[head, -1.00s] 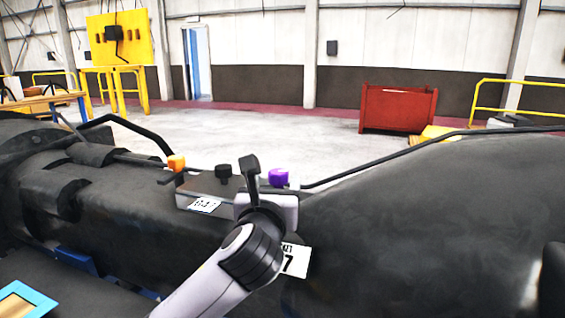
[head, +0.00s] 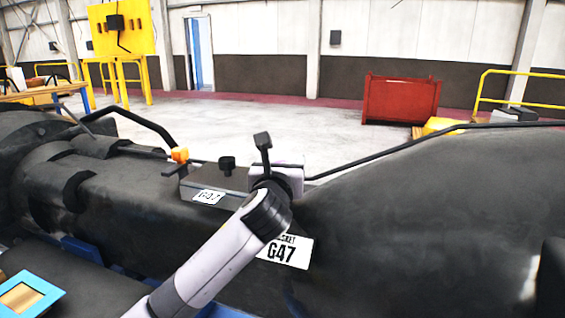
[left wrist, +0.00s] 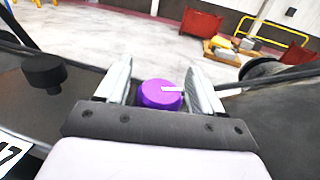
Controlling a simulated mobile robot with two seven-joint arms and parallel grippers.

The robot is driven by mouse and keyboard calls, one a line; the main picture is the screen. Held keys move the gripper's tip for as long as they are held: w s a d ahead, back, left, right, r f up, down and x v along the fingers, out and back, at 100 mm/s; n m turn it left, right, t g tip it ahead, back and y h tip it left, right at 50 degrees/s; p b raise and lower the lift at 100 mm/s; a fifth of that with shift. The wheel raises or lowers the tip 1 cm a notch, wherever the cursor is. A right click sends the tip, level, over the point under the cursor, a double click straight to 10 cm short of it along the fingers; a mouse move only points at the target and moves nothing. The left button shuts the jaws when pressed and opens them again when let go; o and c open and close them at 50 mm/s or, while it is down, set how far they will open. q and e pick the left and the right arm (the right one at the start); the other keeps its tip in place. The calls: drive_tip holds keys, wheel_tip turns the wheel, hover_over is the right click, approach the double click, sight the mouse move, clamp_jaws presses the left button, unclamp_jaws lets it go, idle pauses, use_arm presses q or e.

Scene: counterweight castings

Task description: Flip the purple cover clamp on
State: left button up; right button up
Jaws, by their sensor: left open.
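The purple cover clamp (left wrist: 160,94) shows in the left wrist view as a round knob with a small pale bar on it. It sits between the two fingers of my left gripper (left wrist: 163,78), which are spread with one on each side. I cannot tell whether either finger touches it. In the head view, my left gripper (head: 277,180) is at the right end of the grey cover box (head: 215,182) and hides the purple clamp. My right gripper is in neither view.
An orange clamp (head: 180,155) is at the box's left end, and a black knob (head: 227,163) stands on top. A black rod (head: 400,152) runs along the dark casting (head: 430,220). A red bin (head: 400,99) stands on the floor behind.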

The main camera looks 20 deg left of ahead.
use_arm(q)
drive_tip(key=c, duration=1)
drive_tip(key=shift+o, duration=0.2)
drive_tip(key=shift+m+h, duration=1.3)
drive_tip(key=shift+h, duration=0.8)
drive_tip(key=shift+d+m+h, duration=0.2)
drive_tip(key=shift+m+h, duration=0.45)
drive_tip(key=shift+h, duration=0.35)
drive_tip(key=shift+d+m+h, duration=0.15)
drive_tip(key=shift+m+h, duration=0.5)
drive_tip(key=shift+h, duration=0.35)
drive_tip(key=o, duration=1)
drive_tip(key=shift+c, duration=0.2)
